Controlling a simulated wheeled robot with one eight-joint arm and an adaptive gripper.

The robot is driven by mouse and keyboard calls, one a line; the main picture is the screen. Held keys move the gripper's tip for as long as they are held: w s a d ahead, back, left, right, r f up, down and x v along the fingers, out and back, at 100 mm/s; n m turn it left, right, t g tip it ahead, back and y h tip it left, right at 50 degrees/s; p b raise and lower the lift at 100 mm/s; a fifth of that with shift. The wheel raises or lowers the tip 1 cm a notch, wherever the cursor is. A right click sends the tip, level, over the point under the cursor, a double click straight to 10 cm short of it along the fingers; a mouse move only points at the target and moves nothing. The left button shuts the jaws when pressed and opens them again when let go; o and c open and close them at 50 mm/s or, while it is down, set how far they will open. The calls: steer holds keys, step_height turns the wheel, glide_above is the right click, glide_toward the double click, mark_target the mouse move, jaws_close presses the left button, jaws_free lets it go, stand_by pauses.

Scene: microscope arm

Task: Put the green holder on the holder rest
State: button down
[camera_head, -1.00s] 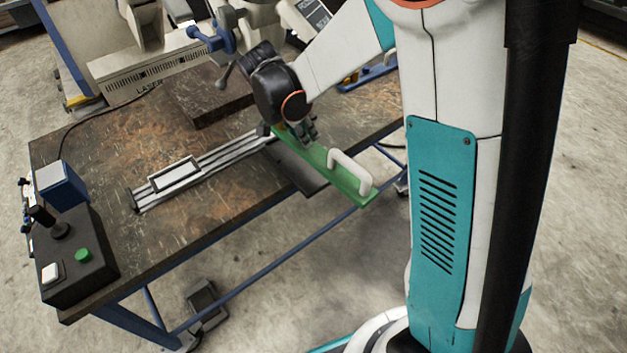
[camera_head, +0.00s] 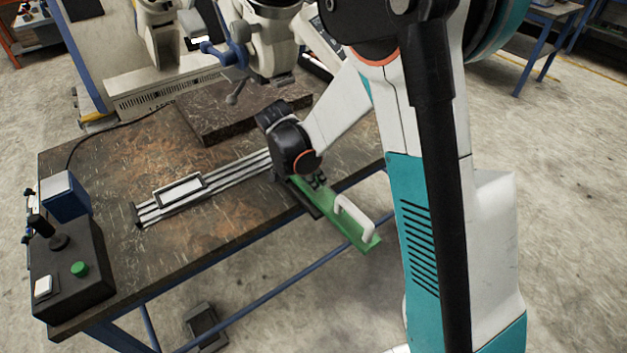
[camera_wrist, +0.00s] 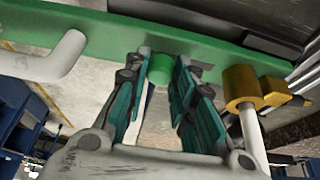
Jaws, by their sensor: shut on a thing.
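The green holder is a long flat green bar (camera_head: 335,214) with a white handle (camera_head: 356,214). In the head view it slants past the table's front edge, its handle end beyond it. My gripper (camera_head: 314,181) is at the bar's inner end. In the wrist view the green bar (camera_wrist: 195,43) crosses the top. My gripper (camera_wrist: 160,65) is shut on a round green knob (camera_wrist: 160,68) under it. The white handle (camera_wrist: 60,62) is at left, a yellow fitting with a metal rod (camera_wrist: 243,85) at right. I cannot tell which part is the holder rest.
A silver rail (camera_head: 225,184) with a framed piece (camera_head: 180,189) lies on the brown table (camera_head: 215,215). A dark plate (camera_head: 303,199) shows beside the bar. A microscope (camera_head: 270,45) and dark slab (camera_head: 235,110) stand behind. A control box (camera_head: 70,265) is at left.

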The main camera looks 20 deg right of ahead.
steer(key=c, duration=1.3)
jaws_free()
steer(key=shift+c, duration=0.2)
steer(key=p+v, duration=0.4)
steer(key=v, duration=0.8)
steer(key=s+d+r+n+t+y, duration=0.25)
steer(key=s+r+n, duration=0.35)
steer(key=s+r, duration=0.3)
steer(key=s+d+r+n+t+y, duration=0.1)
steer(key=s+n, duration=0.3)
steer(key=s, duration=0.2)
steer(key=s+r+n+t, duration=0.2)
steer(key=s+n, duration=0.2)
steer(key=s, duration=0.3)
steer(key=shift+d+y, duration=0.35)
steer(key=shift+d, duration=0.05)
steer(key=shift+t, duration=0.25)
